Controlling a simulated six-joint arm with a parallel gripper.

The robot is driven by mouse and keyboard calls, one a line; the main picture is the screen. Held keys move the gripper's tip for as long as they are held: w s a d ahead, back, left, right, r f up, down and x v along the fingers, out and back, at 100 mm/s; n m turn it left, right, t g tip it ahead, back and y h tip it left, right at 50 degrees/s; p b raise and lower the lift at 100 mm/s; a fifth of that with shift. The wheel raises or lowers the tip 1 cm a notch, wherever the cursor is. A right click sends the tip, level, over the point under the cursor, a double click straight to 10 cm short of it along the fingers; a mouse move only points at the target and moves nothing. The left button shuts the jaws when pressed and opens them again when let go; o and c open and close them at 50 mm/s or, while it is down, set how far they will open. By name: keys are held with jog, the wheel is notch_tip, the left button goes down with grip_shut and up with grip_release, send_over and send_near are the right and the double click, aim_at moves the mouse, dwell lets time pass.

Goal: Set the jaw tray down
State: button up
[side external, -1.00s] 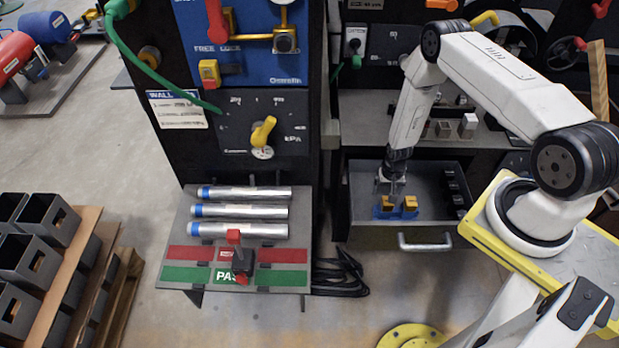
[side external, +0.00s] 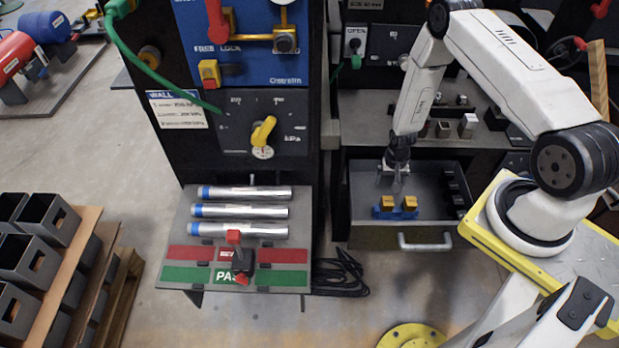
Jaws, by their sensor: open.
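The jaw tray (side external: 395,214) is a small blue tray carrying two yellow-orange jaw blocks, one at its left (side external: 387,203) and one at its right (side external: 410,203). It rests on the floor of the open grey drawer (side external: 440,237), left of the drawer's middle. My gripper (side external: 393,183) points down just above and behind the tray, open and empty. A gap seems to show between the fingertips and the blocks.
Dark slots (side external: 454,190) line the drawer's right wall. The drawer has a front handle (side external: 425,242). A grey shelf with small metal blocks (side external: 468,125) lies behind. A sloped bench with silver tubes (side external: 240,211) and a red-handled device (side external: 240,258) stands left.

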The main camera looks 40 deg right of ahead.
jog(key=shift+r, duration=0.1)
jog(key=w+a+r+n+t, duration=0.15)
jog(key=a+r, duration=0.25)
jog(key=r, duration=0.6)
jog(key=w+a+r+n, duration=0.3)
jog(key=r, duration=0.7)
jog(key=s+a+r+n, duration=0.2)
jog(key=s+a+r, duration=0.2)
jog(key=r, duration=0.3)
jog(key=s+a+r+n+t, duration=0.1)
jog(key=s+a+r+n, duration=0.1)
jog(key=s+a+r, duration=0.3)
notch_tip(320, 180, up, 3)
jog(key=shift+a, duration=0.5)
jog(key=shift+w+n, duration=0.1)
jog(key=shift+n, duration=0.15)
